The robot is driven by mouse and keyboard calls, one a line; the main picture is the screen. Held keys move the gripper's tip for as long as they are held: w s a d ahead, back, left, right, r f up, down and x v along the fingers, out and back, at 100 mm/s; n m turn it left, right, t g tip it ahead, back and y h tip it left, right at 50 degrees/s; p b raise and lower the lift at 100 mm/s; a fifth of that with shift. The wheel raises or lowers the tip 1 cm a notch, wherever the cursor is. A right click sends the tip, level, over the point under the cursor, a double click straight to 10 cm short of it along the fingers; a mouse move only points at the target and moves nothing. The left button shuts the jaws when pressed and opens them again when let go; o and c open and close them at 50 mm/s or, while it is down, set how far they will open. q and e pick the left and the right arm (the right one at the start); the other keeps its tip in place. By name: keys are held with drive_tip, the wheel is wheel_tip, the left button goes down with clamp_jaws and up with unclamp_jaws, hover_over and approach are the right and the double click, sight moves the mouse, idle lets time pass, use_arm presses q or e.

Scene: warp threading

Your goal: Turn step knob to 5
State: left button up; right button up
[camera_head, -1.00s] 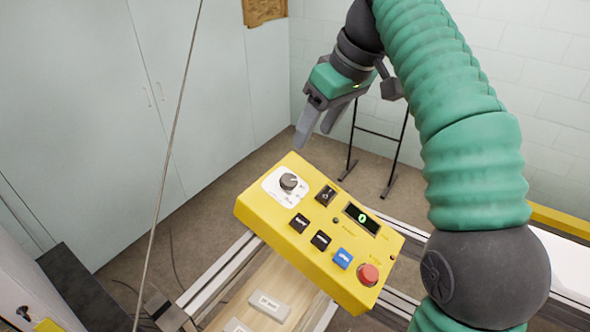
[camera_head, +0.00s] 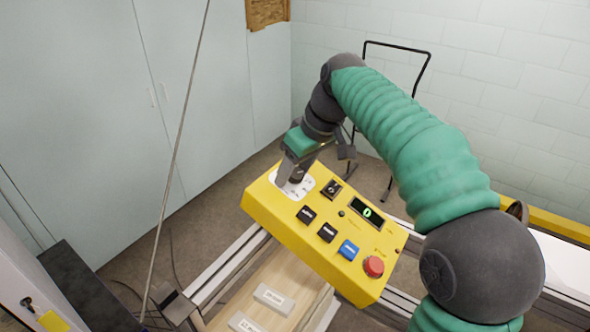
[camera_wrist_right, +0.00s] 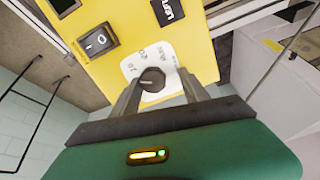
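The step knob (camera_wrist_right: 152,80) is a dark round knob on a white dial plate (camera_wrist_right: 165,60) on the yellow control box. In the head view the plate (camera_head: 303,188) is partly covered by my right gripper (camera_head: 288,172), and the knob is mostly hidden. In the right wrist view my right gripper (camera_wrist_right: 160,95) is open, with one finger on each side of the knob. I cannot tell whether either finger touches it. The small display (camera_head: 366,212) shows a green character that looks like 0. My left gripper is not in view.
The yellow box (camera_head: 290,228) also carries a rocker switch (camera_head: 331,189), black buttons (camera_head: 327,232), a blue button (camera_head: 348,249) and a red stop button (camera_head: 373,266). A thin cord (camera_head: 180,140) hangs at left. Rails and a wooden board with labelled blocks (camera_head: 272,297) lie below.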

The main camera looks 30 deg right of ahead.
drive_tip(key=shift+w, duration=0.1)
drive_tip(key=shift+c, duration=1.2)
drive_tip(key=shift+d+f, duration=0.15)
drive_tip(key=shift+d, duration=0.4)
drive_tip(key=c, duration=0.5)
drive_tip(key=shift+d, duration=0.15)
clamp_jaws()
drive_tip(key=shift+a, duration=0.3)
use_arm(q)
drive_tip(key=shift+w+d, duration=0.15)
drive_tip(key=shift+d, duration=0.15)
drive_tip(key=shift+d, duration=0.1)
use_arm(e)
drive_tip(key=shift+d+n, duration=0.15)
drive_tip(key=shift+n, duration=0.15)
drive_tip(key=n, duration=0.4)
drive_tip(key=shift+b, duration=0.35)
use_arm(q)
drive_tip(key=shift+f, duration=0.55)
use_arm(e)
drive_tip(key=n, duration=0.4)
drive_tip(key=shift+n, duration=0.3)
